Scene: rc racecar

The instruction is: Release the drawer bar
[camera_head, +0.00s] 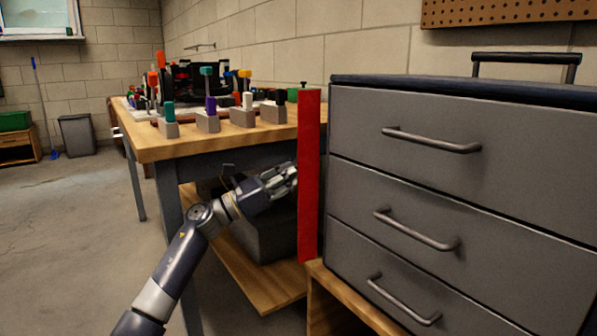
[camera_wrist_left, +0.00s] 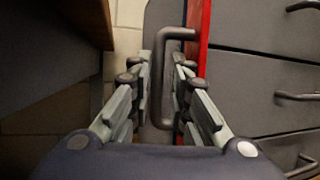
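The red drawer bar (camera_head: 309,180) stands upright along the left front edge of the grey drawer cabinet (camera_head: 425,185). In the left wrist view the bar (camera_wrist_left: 205,22) shows at the top, partly hidden behind my right-hand finger. A dark U-shaped handle (camera_wrist_left: 161,80) sticks out on the left side of the bar. My left gripper (camera_head: 290,177) is just left of the bar at about mid-height. In the left wrist view the left gripper (camera_wrist_left: 164,68) is open, with the handle between its two fingers. I cannot tell whether a finger touches it. My right gripper is not in view.
Drawer handles (camera_head: 432,141) line the cabinet front. A wooden workbench (camera_head: 225,140) with several screwdrivers in holders stands left of the bar, above my left forearm. A wooden lower shelf (camera_head: 245,275) lies below.

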